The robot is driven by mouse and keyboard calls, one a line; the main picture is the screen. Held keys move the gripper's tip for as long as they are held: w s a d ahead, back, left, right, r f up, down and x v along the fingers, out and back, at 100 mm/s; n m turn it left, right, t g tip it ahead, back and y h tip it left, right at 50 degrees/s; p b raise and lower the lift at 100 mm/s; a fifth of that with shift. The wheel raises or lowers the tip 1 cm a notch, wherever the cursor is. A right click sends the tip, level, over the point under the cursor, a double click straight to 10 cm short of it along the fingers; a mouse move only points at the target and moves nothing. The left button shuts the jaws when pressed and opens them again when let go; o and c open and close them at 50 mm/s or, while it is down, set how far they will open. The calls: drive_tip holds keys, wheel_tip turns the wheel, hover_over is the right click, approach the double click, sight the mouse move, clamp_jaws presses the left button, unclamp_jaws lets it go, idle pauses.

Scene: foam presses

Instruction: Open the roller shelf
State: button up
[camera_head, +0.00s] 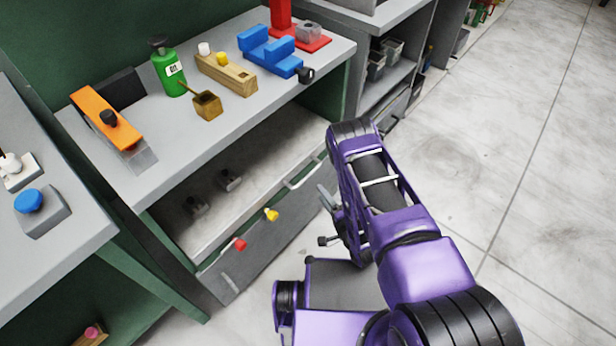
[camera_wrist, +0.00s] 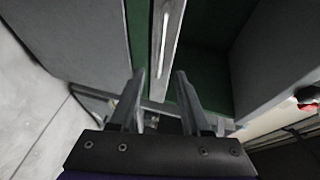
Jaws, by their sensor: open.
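The roller shelf looks to be the low grey pull-out unit under the workbench. Its grey front panel (camera_head: 250,262) carries a pale bar handle (camera_head: 304,172) near its far end, and the shelf appears partly drawn out. In the wrist view a long pale bar handle (camera_wrist: 161,38) on a narrow grey panel runs ahead of my gripper (camera_wrist: 160,74), nearly in line with the gap between the fingers. My gripper is open, with nothing between its fingers. In the head view my purple arm hides most of it; contact with the handle cannot be told.
A red knob (camera_head: 240,244) and yellow knob (camera_head: 271,214) sit along the front panel. Dark fittings (camera_head: 229,180) stand inside the shelf. Floor at right is clear.

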sight(309, 177)
drive_tip(key=b+x, duration=0.1)
drive_tip(key=x, duration=1)
drive_tip(key=shift+a+b, duration=0.1)
drive_tip(key=shift+b, duration=0.25)
clamp_jaws()
idle(0.7)
